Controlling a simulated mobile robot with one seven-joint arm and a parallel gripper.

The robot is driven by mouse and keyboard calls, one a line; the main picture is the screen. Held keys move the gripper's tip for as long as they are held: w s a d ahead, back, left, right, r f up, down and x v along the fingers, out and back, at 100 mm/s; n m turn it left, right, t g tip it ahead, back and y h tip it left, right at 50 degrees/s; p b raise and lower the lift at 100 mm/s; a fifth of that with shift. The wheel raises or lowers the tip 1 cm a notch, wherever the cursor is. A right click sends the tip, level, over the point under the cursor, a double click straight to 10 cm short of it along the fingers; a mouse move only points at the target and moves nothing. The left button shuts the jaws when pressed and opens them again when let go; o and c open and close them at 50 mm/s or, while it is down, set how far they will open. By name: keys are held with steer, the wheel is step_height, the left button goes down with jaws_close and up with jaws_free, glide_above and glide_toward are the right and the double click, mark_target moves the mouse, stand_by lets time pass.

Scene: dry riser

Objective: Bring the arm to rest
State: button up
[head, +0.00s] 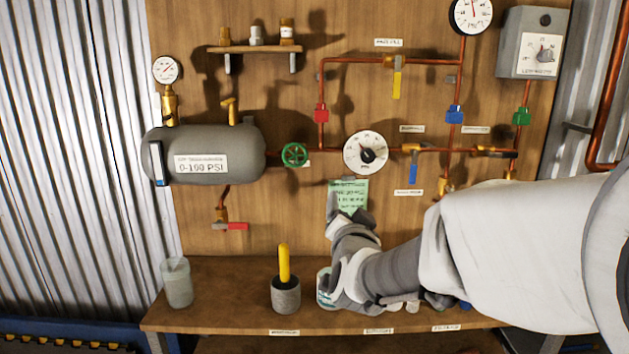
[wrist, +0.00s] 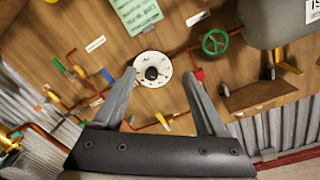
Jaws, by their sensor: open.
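My arm (head: 500,250) reaches in from the right in the head view, bent down over the shelf. My gripper (head: 349,206) points up in front of the lower part of the green note (head: 348,187). In the wrist view my gripper (wrist: 160,76) has its two fingers spread wide. Nothing is held between them. The white round dial (wrist: 153,69) shows beyond the gap, on the board. The arm hides part of the shelf's right side and the board's lower right.
On the wooden shelf (head: 225,290) stand a grey cup (head: 177,282), a holder (head: 285,296) with a yellow handle, and a white-green can (head: 325,288) beside my wrist. Copper pipes, valves and a grey tank (head: 205,150) stick out from the board. Open space lies before the board's left.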

steer(key=s+d+n+g+p, duration=0.2)
steer(key=s+g, duration=0.2)
steer(key=s, duration=0.5)
steer(key=s+d+n+g+p, duration=0.2)
steer(key=s+n+g, duration=0.1)
steer(key=s, duration=0.7)
steer(key=s+d+n+g+y+p, duration=0.1)
steer(key=s+g, duration=0.4)
steer(key=s, duration=0.5)
steer(key=shift+d+f+n+p, duration=0.2)
steer(key=shift+d+n+p, duration=0.55)
steer(key=shift+p, duration=0.25)
